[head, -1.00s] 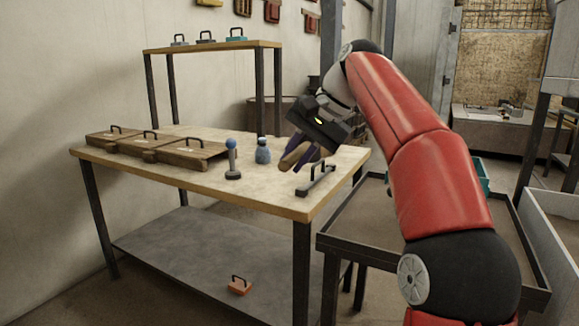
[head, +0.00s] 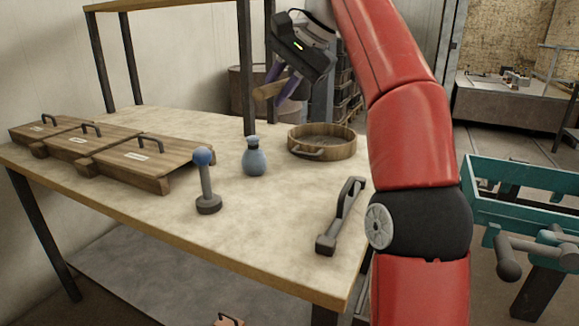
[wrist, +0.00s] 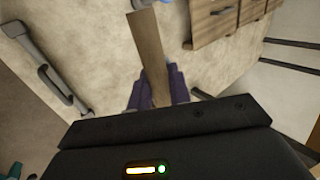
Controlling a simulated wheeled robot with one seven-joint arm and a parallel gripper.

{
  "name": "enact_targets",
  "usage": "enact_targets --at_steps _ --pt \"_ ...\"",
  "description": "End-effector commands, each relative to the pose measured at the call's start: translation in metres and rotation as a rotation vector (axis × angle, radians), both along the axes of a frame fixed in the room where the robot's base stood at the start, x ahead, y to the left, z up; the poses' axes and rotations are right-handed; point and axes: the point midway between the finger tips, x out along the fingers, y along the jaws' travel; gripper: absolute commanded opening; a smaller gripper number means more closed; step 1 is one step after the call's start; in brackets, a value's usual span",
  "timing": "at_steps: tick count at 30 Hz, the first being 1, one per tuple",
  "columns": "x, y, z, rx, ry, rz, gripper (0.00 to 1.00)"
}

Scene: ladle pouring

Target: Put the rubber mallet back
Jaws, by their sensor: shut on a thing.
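My gripper (head: 278,95) is up above the back of the table, with its purple fingers shut on a plain wooden piece (head: 270,90). In the wrist view the wooden piece (wrist: 150,50) is a long flat bar that runs out from between the fingers (wrist: 157,95). No mallet head shows on it, so I cannot tell if it is the rubber mallet's handle. No other thing in view is clearly a rubber mallet.
The table (head: 120,215) holds lidded wooden boxes (head: 150,160), a blue-knobbed post (head: 205,180), a blue vase (head: 254,160), a round wooden tray (head: 345,148) and a grey handled bar (head: 342,215). A teal rack (head: 500,185) with grey cylinders stands at right.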

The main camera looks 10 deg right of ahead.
Motion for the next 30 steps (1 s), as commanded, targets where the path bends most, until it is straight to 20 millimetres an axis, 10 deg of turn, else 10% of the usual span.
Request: enact_targets --at_steps 18,30 --pt "-0.001 -0.001 -0.134 -0.001 -0.001 -0.002 0.0" --pt "-0.001 0.0 -0.18 0.0 -0.001 -0.001 0.0"
